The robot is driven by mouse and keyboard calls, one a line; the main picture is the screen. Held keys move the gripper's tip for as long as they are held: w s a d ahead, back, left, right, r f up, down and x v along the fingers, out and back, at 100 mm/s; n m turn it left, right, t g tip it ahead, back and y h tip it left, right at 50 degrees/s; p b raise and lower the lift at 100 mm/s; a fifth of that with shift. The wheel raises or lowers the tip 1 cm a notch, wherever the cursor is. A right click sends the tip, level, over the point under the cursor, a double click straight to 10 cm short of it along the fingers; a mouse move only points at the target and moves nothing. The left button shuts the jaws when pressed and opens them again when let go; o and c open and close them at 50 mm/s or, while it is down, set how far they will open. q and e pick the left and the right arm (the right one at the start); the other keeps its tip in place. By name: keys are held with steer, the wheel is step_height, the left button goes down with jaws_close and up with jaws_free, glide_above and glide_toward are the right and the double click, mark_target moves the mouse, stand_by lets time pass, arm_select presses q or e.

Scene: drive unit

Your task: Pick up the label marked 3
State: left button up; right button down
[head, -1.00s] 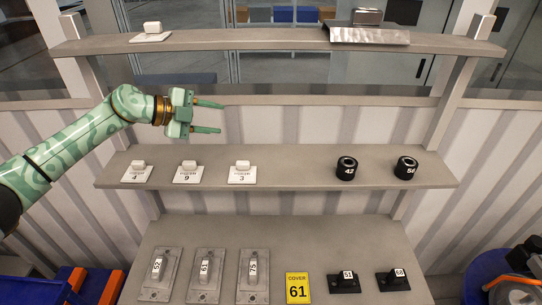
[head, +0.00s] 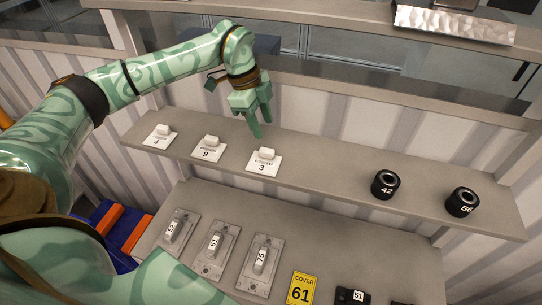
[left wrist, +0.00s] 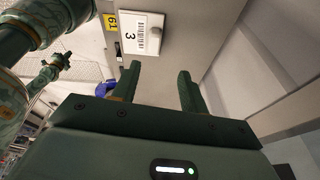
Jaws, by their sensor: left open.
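Labels 4 (head: 160,136) and 9 (head: 208,149) lie left of label 3. Black rings 42 (head: 385,185) and 56 (head: 463,202) stand to the right. The lower shelf holds switch plates (head: 262,265) and a yellow sign 61 (head: 301,289). An upper shelf (head: 350,35) runs above.

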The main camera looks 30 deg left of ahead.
mark_target(266, 150)
arm_select(q)
steer(key=shift+s+a+n, duration=0.1)
steer(key=shift+s+n, duration=0.35)
steer(key=shift+n, duration=0.05)
steer(key=shift+f, duration=0.25)
steer(key=p+x, duration=0.1)
steer(key=x, duration=0.2)
steer(key=p+x, duration=0.1)
steer(key=x, duration=0.3)
steer(key=shift+s+a+f, duration=0.1)
steer(key=shift+a+f, duration=0.05)
steer(key=shift+a, duration=0.05)
steer(key=shift+c, duration=0.3)
arm_select(e)
step_height(266, 150, up, 2)
steer(key=shift+a+r, duration=0.1)
arm_select(q)
jaws_close()
